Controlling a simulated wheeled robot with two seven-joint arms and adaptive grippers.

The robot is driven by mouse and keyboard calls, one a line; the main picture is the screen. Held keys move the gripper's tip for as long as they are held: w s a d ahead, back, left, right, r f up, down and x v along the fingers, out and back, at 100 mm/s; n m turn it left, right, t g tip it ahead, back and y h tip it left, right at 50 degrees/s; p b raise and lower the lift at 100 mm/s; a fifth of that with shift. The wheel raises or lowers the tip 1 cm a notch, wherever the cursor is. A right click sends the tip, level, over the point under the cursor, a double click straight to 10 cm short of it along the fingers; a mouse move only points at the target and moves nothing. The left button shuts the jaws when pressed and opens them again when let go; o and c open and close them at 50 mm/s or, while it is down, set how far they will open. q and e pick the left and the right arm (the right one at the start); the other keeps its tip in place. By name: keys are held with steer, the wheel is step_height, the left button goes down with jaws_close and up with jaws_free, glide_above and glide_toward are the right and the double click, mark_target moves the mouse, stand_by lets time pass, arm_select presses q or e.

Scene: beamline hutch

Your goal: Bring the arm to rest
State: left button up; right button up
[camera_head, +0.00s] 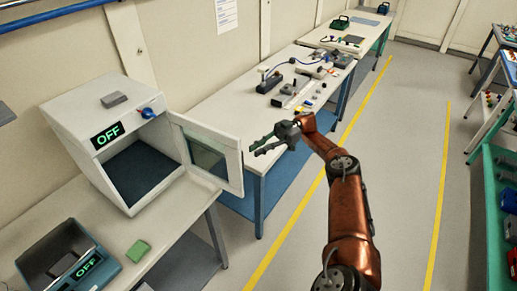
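My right arm (350,215), copper-coloured, comes up from the bottom edge and bends left at the elbow. My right gripper (256,149) is at its end, dark grey, with its fingers pointing left. The fingers look apart, and I see nothing held between them. The gripper appears in front of the outer edge of the open cabinet door (233,172); I cannot tell how far apart they are. My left gripper is not in view.
The white cabinet (70,126) with an OFF display stands open on the left bench, a grey block (114,99) on top. A blue device (100,268) and green block (138,250) are nearer. The white table (228,111) holds several parts. Open floor (400,160) lies right.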

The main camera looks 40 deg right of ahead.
stand_by(0.6)
